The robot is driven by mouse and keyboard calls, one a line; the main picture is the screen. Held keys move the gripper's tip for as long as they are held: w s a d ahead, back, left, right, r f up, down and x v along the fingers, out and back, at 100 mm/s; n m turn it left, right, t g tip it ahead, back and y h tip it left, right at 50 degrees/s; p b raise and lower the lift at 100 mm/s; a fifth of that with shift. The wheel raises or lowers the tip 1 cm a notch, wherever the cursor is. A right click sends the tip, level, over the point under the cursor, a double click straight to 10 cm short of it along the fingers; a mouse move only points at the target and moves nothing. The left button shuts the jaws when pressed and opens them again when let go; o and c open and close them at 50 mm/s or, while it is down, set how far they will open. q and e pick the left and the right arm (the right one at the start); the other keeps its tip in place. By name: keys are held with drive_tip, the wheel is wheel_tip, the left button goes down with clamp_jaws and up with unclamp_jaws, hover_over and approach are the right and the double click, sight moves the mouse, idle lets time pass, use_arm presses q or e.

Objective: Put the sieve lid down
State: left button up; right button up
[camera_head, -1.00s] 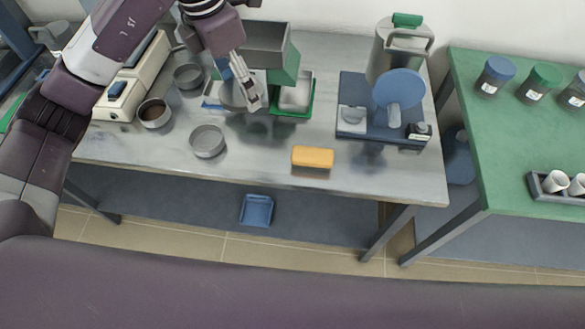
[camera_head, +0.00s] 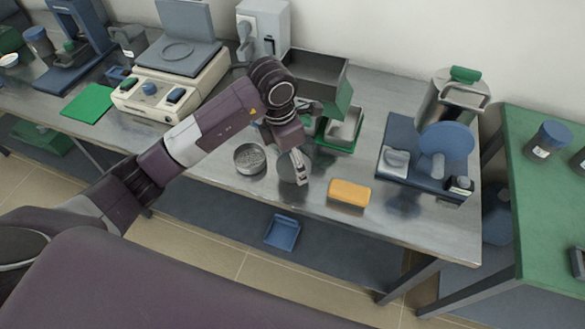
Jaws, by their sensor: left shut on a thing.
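My left gripper (camera_head: 301,169) points down over the front part of the steel bench. It is shut on the sieve lid (camera_head: 287,167), a grey round disc partly hidden by the fingers. The lid is at or just above the bench top; I cannot tell whether it touches. It is between a round metal sieve pan (camera_head: 249,159) on its left and an orange block (camera_head: 349,192) on its right. My right gripper is not in view.
Behind the gripper stands a green and grey machine (camera_head: 335,97) with a green tray (camera_head: 340,133). A blue device (camera_head: 440,152) stands on the right. A cream balance (camera_head: 152,97) is at the left. A blue tray (camera_head: 282,232) is below the bench.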

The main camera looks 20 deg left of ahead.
sight(291, 166)
use_arm(q)
wheel_tip(291, 166, down, 4)
drive_tip(key=shift+s+r+p, duration=0.1)
drive_tip(key=shift+r+p, duration=0.05)
drive_tip(key=shift+p, duration=0.15)
drive_tip(key=shift+f, duration=0.25)
drive_tip(key=o, duration=1.2)
